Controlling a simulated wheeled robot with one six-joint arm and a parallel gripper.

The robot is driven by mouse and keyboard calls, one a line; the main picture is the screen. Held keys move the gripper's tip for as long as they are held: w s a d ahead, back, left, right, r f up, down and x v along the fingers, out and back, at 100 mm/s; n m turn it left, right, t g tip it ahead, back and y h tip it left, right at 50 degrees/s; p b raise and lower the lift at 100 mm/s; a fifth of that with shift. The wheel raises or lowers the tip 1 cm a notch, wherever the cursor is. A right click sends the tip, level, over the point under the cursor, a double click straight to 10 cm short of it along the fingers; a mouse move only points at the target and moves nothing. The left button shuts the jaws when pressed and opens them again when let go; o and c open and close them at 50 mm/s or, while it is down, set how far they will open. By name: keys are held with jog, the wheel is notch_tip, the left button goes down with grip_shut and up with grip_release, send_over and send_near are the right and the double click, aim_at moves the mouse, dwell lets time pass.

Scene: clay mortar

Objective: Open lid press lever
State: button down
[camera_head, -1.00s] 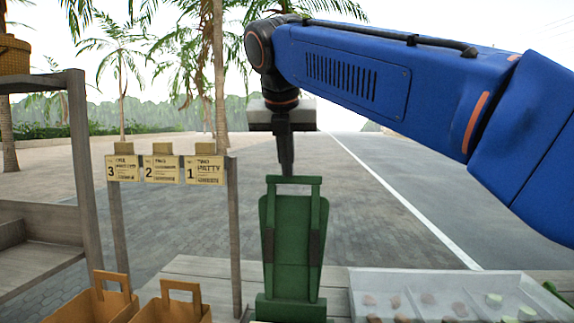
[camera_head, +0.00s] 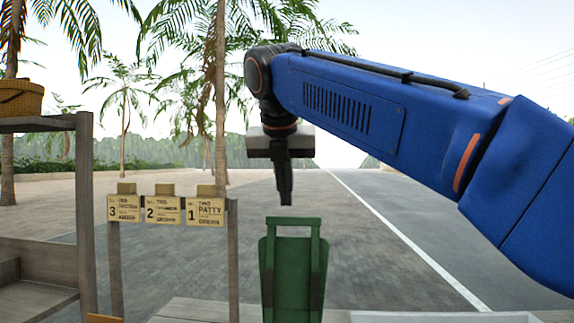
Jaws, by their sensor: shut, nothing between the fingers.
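The green press (camera_head: 293,275) stands near the bottom middle of the head view. Its tall green panel is upright, with a loop-shaped handle (camera_head: 293,222) at the top. I cannot tell from this angle which part is the lid and which is the lever. The lower part of the press is cut off by the picture's edge. My gripper (camera_head: 285,202) points straight down, shut and empty. Its tip shows just above the handle, slightly left of its middle, with a small gap in the picture.
A sign rack with numbered cards (camera_head: 163,209) stands left of the press. A wooden shelf (camera_head: 84,215) with a wicker basket (camera_head: 20,98) is at the far left. A strip of the wooden counter (camera_head: 195,309) shows at the bottom. Paved ground lies behind.

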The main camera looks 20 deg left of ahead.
jog(key=w+r, duration=0.3)
jog(key=r, duration=0.3)
jog(key=shift+w+a, duration=0.2)
jog(key=shift+a, duration=0.2)
